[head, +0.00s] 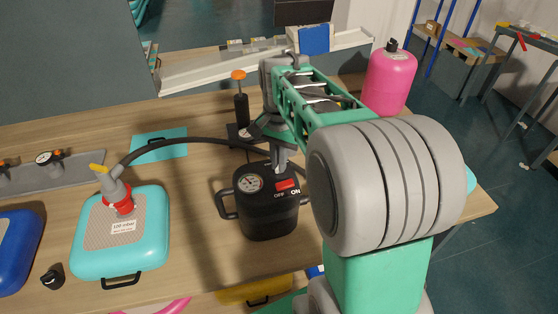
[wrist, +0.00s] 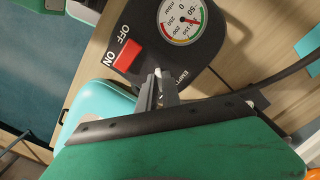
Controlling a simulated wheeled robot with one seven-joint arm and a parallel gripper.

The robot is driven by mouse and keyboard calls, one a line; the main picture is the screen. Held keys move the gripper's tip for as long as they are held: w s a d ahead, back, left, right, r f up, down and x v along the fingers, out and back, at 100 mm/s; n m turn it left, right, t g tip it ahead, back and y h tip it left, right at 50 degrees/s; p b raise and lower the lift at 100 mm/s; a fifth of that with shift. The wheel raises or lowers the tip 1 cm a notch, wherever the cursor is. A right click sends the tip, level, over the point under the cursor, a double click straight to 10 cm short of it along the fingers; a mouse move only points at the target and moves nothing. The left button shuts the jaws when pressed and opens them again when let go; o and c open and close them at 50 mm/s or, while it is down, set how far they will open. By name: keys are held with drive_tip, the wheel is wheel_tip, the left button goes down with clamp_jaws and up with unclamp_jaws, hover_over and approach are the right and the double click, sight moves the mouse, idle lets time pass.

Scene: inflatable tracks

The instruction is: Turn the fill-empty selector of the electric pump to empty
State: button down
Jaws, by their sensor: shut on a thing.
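The electric pump (head: 268,220) is a black box with side handles, standing on the workbench. Its top carries a round gauge (head: 250,182) and a red switch (head: 287,184) between OFF and ON labels. In the wrist view the gauge (wrist: 181,20) and the red switch (wrist: 127,55) lie beyond the fingers. My gripper (head: 279,168) reaches down to the pump's top, behind the switch. In the wrist view my gripper (wrist: 158,80) is shut on the selector, which the fingers mostly hide. A partly covered white label beside the fingers seems to read EMPTY. The selector's exact setting cannot be told.
A black hose (head: 190,140) runs from behind the pump to a red valve (head: 122,206) on a turquoise inflatable (head: 90,245). A black hand pump with an orange knob (head: 239,76) stands behind. A pink canister (head: 390,80) is at the back right.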

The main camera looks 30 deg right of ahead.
drive_tip(key=shift+n, duration=0.3)
drive_tip(key=n, duration=0.3)
drive_tip(key=shift+n, duration=0.3)
drive_tip(key=n+b, duration=0.1)
drive_tip(key=n, duration=0.2)
drive_tip(key=shift+n, duration=0.4)
drive_tip(key=n, duration=0.4)
drive_tip(key=shift+n, duration=1.8)
drive_tip(key=shift+n, duration=0.3)
drive_tip(key=c, duration=1.5)
unclamp_jaws()
drive_tip(key=shift+c, duration=0.2)
